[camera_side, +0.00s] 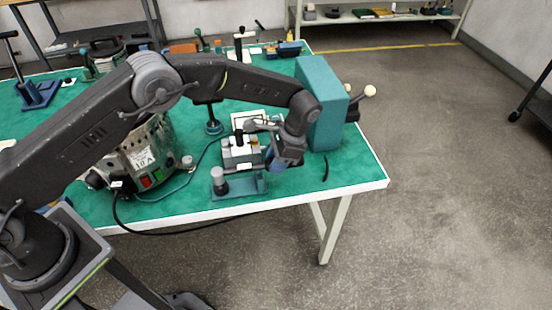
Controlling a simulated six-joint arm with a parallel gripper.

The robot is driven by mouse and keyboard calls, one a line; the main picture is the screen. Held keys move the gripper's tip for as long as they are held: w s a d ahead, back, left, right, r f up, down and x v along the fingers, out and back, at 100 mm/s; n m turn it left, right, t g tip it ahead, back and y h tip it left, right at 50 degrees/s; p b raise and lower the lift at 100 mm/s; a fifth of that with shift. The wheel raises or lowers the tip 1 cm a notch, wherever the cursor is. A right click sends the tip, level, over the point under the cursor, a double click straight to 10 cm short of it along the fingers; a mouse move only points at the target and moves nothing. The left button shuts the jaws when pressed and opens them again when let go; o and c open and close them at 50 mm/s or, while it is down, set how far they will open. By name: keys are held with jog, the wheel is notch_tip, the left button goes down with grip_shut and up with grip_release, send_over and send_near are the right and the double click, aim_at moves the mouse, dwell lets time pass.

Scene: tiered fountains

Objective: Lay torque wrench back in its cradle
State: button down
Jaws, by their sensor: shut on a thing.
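My gripper (277,161) is over the green table near its front right corner, below the bent end of my arm. It is shut on the torque wrench, mostly hidden by the gripper; a grey metal part (256,126) shows just left of the wrist and seems to belong to the wrench. A low teal stand (236,192), which looks like the cradle, lies at the front edge, just below and left of the gripper. Whether the wrench touches it I cannot tell.
A grey box with a black knob (240,154) stands close left of the gripper. A tall teal block (318,104) stands close right. A metal cylinder device (140,155) with a dark cable is further left. The green table (352,172) is clear at its right corner.

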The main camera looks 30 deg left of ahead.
jog(key=shift+f, duration=0.15)
dwell(0.5)
jog(key=shift+f, duration=0.9)
jog(key=c, duration=0.7)
grip_release()
jog(key=shift+c, duration=0.2)
jog(key=v, duration=1.2)
jog(key=shift+w+d+r, duration=0.1)
jog(key=shift+w, duration=0.05)
jog(key=shift+w+d+r, duration=0.1)
jog(key=shift+d+r, duration=0.1)
jog(key=shift+r, duration=0.5)
